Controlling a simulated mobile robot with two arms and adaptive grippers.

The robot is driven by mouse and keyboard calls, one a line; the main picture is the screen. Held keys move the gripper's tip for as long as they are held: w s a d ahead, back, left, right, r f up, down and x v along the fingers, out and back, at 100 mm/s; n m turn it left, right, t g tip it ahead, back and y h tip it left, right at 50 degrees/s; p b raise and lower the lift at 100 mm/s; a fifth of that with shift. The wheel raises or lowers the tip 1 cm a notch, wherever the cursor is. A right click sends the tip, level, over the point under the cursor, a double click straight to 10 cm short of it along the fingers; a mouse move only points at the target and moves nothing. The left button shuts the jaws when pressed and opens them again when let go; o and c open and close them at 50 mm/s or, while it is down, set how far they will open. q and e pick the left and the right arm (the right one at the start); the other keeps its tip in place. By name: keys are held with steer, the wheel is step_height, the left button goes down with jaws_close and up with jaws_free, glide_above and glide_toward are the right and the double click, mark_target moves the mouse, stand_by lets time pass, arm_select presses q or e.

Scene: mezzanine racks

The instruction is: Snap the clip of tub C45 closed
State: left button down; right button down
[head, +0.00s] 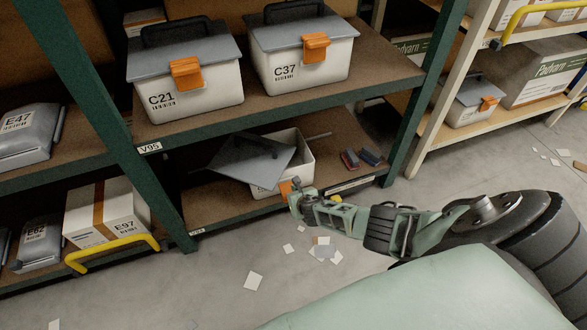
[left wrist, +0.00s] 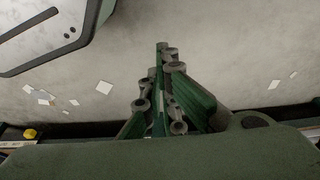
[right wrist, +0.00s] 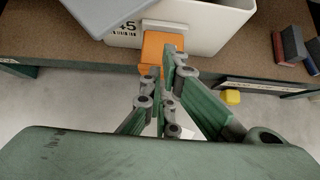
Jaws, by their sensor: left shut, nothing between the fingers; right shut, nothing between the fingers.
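The white tub C45 (head: 306,155) stands on the lower shelf; its label shows partly as "45" in the right wrist view (right wrist: 205,32). Its grey lid (head: 250,160) lies askew and tilted over the left part, leaving the right part of the tub open. The orange clip (right wrist: 153,48) is at the tub's front and is partly hidden by my right gripper (head: 293,193). That gripper is shut and empty, its tips at the clip; I cannot tell whether they touch. My left gripper (left wrist: 163,48) is shut and empty above the floor, out of the head view.
Closed tubs C21 (head: 190,90) and C37 (head: 310,70) stand on the shelf above. Dark red and blue-grey blocks (head: 350,159) lie right of the tub. A green rack post (head: 409,120) stands further right. Paper scraps (head: 253,281) litter the otherwise open floor.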

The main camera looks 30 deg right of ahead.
arm_select(q)
steer(key=shift+w, duration=0.1)
arm_select(e)
steer(key=shift+r, duration=0.15)
stand_by(0.3)
arm_select(q)
steer(key=s+f, duration=0.1)
steer(key=f+p, duration=0.1)
steer(key=f, duration=0.1)
steer(key=s+f, duration=0.1)
steer(key=f, duration=0.1)
steer(key=shift+s+a+p, duration=0.15)
steer(key=shift+s+p, duration=0.2)
arm_select(e)
steer(key=shift+r, duration=0.65)
steer(key=shift+f, duration=0.15)
